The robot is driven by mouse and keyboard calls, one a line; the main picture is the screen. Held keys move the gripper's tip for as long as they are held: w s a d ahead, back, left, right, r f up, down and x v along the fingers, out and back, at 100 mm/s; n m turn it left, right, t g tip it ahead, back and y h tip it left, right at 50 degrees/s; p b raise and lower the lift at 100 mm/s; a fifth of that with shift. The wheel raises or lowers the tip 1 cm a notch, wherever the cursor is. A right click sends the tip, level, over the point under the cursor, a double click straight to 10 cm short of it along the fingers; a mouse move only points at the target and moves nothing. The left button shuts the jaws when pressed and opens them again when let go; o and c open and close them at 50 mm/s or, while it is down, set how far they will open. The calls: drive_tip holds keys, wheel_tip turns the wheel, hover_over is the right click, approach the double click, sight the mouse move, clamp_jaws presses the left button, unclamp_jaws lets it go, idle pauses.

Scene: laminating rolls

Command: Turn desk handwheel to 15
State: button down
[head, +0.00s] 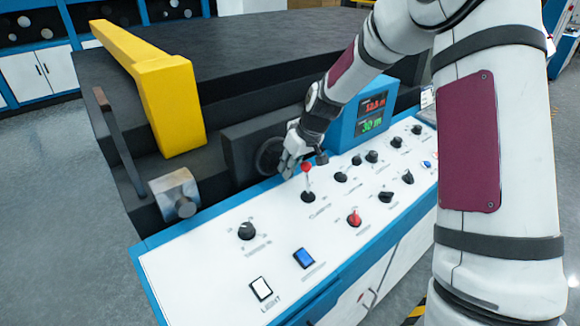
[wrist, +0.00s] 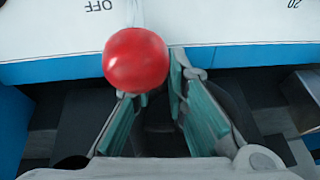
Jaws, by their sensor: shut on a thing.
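The desk handwheel (head: 268,157) is a dark round wheel on a dark block behind the white control panel. My gripper (head: 288,166) is at its right side, with the fingers at the rim. In the wrist view my gripper (wrist: 158,90) has two teal-padded fingers around something dark, mostly hidden. The exact grip is hard to see. A blue display box (head: 362,112) shows a red number, seemingly 12.5, above a green number, seemingly 30. Which reading belongs to the wheel is unclear.
A red-balled lever (head: 307,168) stands very close to my fingers; its red ball (wrist: 136,60) overlaps the left fingertip in the wrist view. The panel (head: 200,265) carries several knobs and buttons. A yellow arm (head: 165,95) rises at the left.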

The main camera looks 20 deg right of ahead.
drive_tip(key=shift+a+f+g+y, duration=0.1)
drive_tip(key=shift+f+g+y, duration=0.05)
drive_tip(key=shift+y, duration=0.4)
drive_tip(key=shift+a+f+g+y, duration=0.1)
drive_tip(key=shift+g+y, duration=0.05)
drive_tip(key=shift+y, duration=0.4)
drive_tip(key=shift+s+a+f+m+g+y, duration=0.15)
drive_tip(key=shift+a+m+g+y, duration=0.1)
drive_tip(key=shift+y, duration=0.4)
drive_tip(key=shift+s+a+f+m+g+y, duration=0.1)
drive_tip(key=shift+m+g+y, duration=0.15)
drive_tip(key=shift+y, duration=0.4)
drive_tip(key=c, duration=1.6)
unclamp_jaws()
drive_tip(key=v, duration=1.2)
